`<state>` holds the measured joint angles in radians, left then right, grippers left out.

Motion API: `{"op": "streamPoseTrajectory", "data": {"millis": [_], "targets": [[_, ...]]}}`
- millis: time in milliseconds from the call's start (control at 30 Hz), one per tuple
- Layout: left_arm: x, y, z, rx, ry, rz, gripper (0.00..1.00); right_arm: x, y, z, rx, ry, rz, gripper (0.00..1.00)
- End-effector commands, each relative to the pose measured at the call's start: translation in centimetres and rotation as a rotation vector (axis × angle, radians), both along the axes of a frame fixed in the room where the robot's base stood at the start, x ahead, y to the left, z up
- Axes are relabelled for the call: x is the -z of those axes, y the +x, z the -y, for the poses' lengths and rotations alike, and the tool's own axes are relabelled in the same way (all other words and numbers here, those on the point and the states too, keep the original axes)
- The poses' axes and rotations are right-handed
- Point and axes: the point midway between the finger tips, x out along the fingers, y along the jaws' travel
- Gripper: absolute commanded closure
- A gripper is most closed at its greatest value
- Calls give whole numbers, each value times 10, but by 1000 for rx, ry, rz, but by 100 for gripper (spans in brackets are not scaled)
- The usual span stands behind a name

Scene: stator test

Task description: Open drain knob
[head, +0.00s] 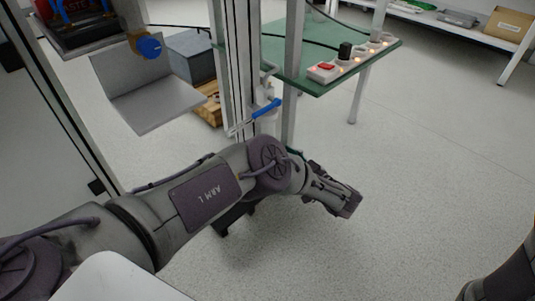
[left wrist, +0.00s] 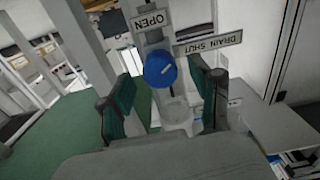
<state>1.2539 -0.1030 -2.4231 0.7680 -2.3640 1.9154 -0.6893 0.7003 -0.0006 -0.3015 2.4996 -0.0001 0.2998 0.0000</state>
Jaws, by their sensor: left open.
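The blue drain knob (left wrist: 160,68) shows in the left wrist view, with an "OPEN" plate (left wrist: 150,21) and a "DRAIN SHUT" plate (left wrist: 208,44) by it. In the head view, a blue handle (head: 266,108) on the metal column appears to be this knob, seen from the side. My left gripper (head: 343,197) is right of and below it in the head view, apart from it. In the left wrist view, its two fingers (left wrist: 166,100) are spread and empty, with the knob beyond them. My right gripper is out of view.
A translucent cylinder (left wrist: 175,108) sits by the knob. A green table (head: 330,65) with a lit switch strip (head: 340,70) stands behind the column (head: 238,60). Another blue knob (head: 149,47) is above a grey tray (head: 150,100).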

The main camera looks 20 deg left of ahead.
Motion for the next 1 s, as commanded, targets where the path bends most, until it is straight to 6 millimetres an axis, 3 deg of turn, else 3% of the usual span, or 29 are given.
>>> {"op": "streamPoseTrajectory", "data": {"millis": [400,767,1000], "targets": [[-1,3,1,4,0,0,36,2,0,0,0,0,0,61],[0,3,1,4,0,0,96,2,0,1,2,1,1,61],[0,3,1,5,-7,21,96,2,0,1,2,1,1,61]]}}
